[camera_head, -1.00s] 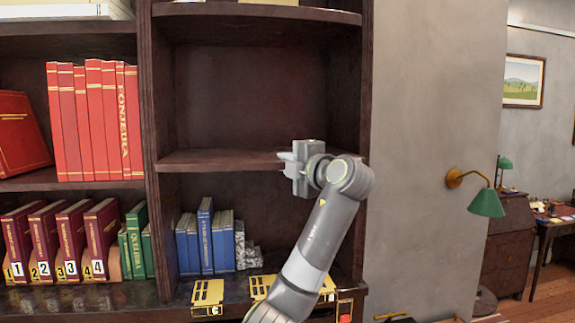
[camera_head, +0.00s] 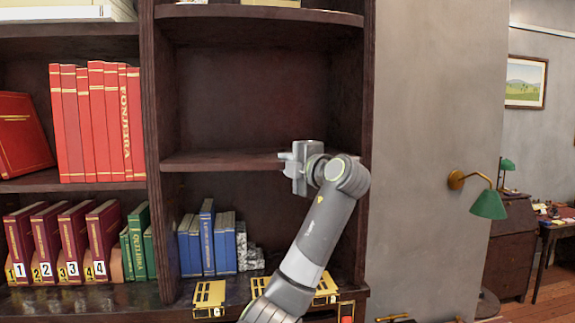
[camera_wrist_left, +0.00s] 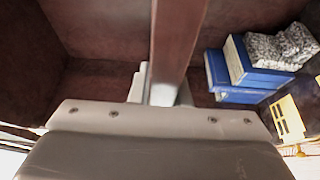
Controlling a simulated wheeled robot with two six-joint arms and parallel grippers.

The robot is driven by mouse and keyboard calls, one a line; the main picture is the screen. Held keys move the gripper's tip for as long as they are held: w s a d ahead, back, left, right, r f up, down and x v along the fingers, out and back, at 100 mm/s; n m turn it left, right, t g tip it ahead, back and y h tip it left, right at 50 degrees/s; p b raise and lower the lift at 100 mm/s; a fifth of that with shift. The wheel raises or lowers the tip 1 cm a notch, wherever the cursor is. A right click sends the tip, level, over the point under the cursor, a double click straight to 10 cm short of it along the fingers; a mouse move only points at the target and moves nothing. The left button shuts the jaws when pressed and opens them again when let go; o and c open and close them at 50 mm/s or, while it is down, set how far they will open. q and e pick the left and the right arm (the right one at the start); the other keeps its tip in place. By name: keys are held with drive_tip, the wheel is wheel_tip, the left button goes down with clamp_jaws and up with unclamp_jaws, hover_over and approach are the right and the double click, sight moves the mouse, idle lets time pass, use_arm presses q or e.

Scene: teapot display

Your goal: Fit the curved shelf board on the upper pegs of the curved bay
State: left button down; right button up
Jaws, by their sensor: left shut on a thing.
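The curved shelf board (camera_head: 222,160) is dark brown and lies about level across the curved bay (camera_head: 250,85), between its upper and lower spaces. My left gripper (camera_head: 287,157) is shut on the board's front edge, toward its right end. In the left wrist view the board (camera_wrist_left: 178,35) shows edge-on, running away between the gripper fingers (camera_wrist_left: 160,90). The pegs are hidden, so I cannot tell whether the board rests on them. My right gripper is out of view.
Blue books (camera_head: 209,240) and a grey speckled block (camera_head: 250,256) stand below the board. Brass-coloured pieces (camera_head: 210,297) lie at the bay's front. A green wall lamp (camera_head: 487,204) juts out at right. The space above the board is empty.

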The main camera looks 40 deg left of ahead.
use_arm(q)
drive_tip(key=shift+w+a+r, duration=0.15)
drive_tip(key=shift+w+a, duration=0.45)
drive_tip(key=shift+a, duration=0.2)
drive_tip(key=c, duration=1.3)
unclamp_jaws()
drive_tip(key=shift+d, duration=0.1)
drive_tip(key=shift+f, duration=0.2)
drive_tip(key=shift+s+d+f+b, duration=0.1)
drive_tip(key=shift+d+b, duration=0.15)
drive_tip(key=shift+b, duration=0.05)
drive_tip(key=b+v, duration=0.4)
drive_tip(key=v, duration=0.4)
drive_tip(key=b+v, duration=0.4)
drive_tip(key=v, duration=0.5)
drive_tip(key=shift+s+r, duration=0.15)
drive_tip(key=shift+r, duration=0.1)
